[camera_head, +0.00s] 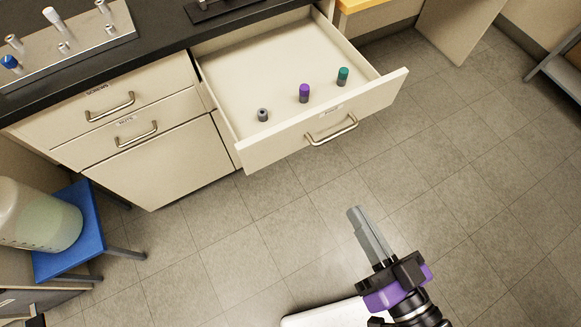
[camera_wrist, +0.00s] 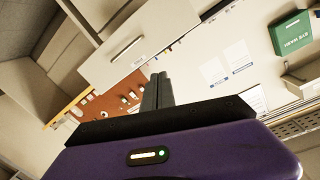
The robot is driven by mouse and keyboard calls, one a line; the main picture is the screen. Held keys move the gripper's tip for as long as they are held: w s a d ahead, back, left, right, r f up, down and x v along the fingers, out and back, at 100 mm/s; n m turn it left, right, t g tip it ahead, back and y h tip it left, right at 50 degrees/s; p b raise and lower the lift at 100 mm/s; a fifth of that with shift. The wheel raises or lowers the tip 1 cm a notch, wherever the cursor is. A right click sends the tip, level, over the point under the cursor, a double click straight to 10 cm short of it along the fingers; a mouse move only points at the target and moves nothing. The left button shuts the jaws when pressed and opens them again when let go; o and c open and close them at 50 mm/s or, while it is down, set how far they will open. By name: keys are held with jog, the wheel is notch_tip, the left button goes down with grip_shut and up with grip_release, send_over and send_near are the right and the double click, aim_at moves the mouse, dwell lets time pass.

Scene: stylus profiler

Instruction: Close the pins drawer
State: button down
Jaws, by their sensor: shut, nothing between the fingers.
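A cream drawer (camera_head: 255,153) stands pulled far out from under the black bench in the head view. Its front has a metal bar handle (camera_head: 331,131) and a small label too small to read. In it stand a small grey piece (camera_head: 262,114), a purple-topped piece (camera_head: 304,93) and a teal-topped piece (camera_head: 343,76). My gripper (camera_head: 357,212) is in front of and below the drawer front, apart from it, over the floor. Its fingers are together and empty; they also show in the wrist view (camera_wrist: 158,78).
Two shut drawers (camera_head: 70,130) with handles are left of the open one. A blue stool (camera_head: 75,255) with a cloudy container (camera_head: 38,215) stands at lower left. The floor (camera_head: 450,150) before the drawer is clear. The wrist view shows a green box (camera_wrist: 291,33).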

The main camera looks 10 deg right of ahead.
jog(key=w+a+f+m+y+b, duration=0.2)
jog(key=w+a+f+m+b, duration=0.25)
jog(key=f+m, duration=0.35)
jog(key=m, duration=0.5)
send_near(283, 147)
jog(key=x, duration=0.6)
jog(key=shift+w+a, duration=0.2)
jog(key=shift+w, duration=0.15)
jog(key=shift+w, duration=0.1)
